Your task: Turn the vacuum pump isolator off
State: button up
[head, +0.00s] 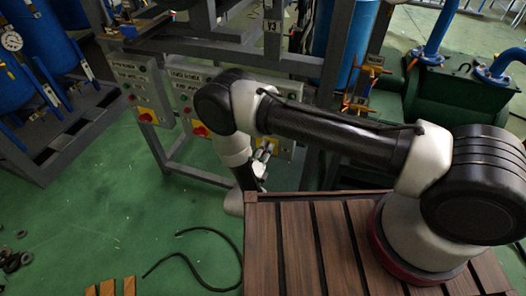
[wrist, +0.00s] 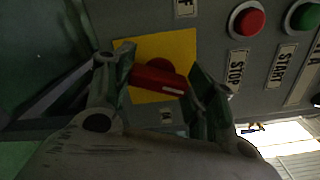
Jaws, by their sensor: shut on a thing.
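The isolator is a red rotary handle (wrist: 158,78) on a yellow square plate (wrist: 182,45), set in a grey control panel in the wrist view. My gripper (wrist: 163,72) has one finger on each side of the handle and is shut on it. In the head view my gripper (head: 264,156) is at the panel right of the middle one, partly hidden by my arm, and the handle there is not clearly visible. A label ending in "F" is by the plate's upper edge in the wrist view.
A red STOP button (wrist: 246,19) and a green START button (wrist: 302,16) sit right of the isolator. Two more panels, left (head: 143,88) and middle (head: 188,88), have similar red-and-yellow switches. A black hose (head: 205,232) lies on the green floor.

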jog(key=n, duration=0.4)
jog(key=shift+f+n, duration=0.15)
jog(key=shift+n, duration=0.25)
dwell(0.4)
jog(key=o, duration=1)
notch_tip(320, 180, up, 10)
jog(key=shift+s+r, duration=0.1)
